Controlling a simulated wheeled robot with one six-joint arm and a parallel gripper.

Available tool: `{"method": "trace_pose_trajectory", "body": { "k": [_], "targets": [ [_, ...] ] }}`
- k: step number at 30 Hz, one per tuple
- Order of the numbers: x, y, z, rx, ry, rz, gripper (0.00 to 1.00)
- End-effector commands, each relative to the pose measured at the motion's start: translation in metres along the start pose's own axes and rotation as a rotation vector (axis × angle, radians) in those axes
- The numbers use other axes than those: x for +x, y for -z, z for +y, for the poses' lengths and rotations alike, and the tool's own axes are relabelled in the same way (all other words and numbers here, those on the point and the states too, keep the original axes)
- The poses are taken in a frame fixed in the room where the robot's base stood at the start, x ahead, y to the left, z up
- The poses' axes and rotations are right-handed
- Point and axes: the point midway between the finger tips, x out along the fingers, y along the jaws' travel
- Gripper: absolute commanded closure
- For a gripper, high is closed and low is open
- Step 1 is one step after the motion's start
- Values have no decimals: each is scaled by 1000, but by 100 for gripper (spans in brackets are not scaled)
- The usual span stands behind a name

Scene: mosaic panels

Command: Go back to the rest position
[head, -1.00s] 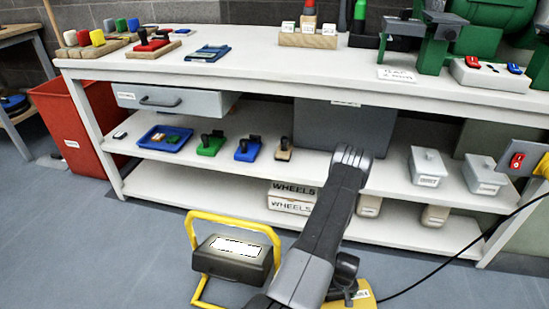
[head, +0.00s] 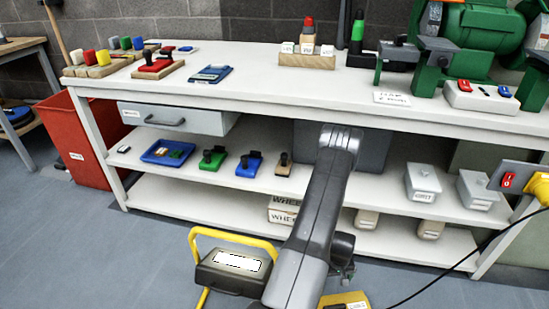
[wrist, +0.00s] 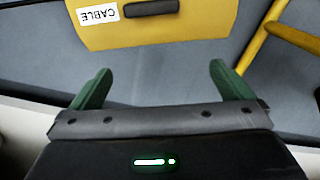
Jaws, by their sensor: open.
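My gripper (wrist: 160,90) shows in the wrist view with its two green fingers spread wide apart and nothing between them. Beyond the fingers is a yellow case (wrist: 150,25) marked CABLE, apart from them, with grey floor around it. The yellow case also shows at the bottom of the head view (head: 345,300), partly cut off.
A black box with a yellow tube frame (head: 190,245) stands on the floor left of my arm. A red bin (head: 70,135) stands at the bench's left end. The floor at lower left is clear.

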Motion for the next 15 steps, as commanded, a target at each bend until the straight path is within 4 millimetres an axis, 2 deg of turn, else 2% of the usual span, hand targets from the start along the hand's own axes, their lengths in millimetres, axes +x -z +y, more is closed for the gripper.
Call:
{"method": "trace_pose_trajectory", "body": {
  "k": [6,15],
  "targets": [
    [-24,26,-9,8,-1,2,0],
    [-35,36,-14,14,0,0,0]
  ]
}}
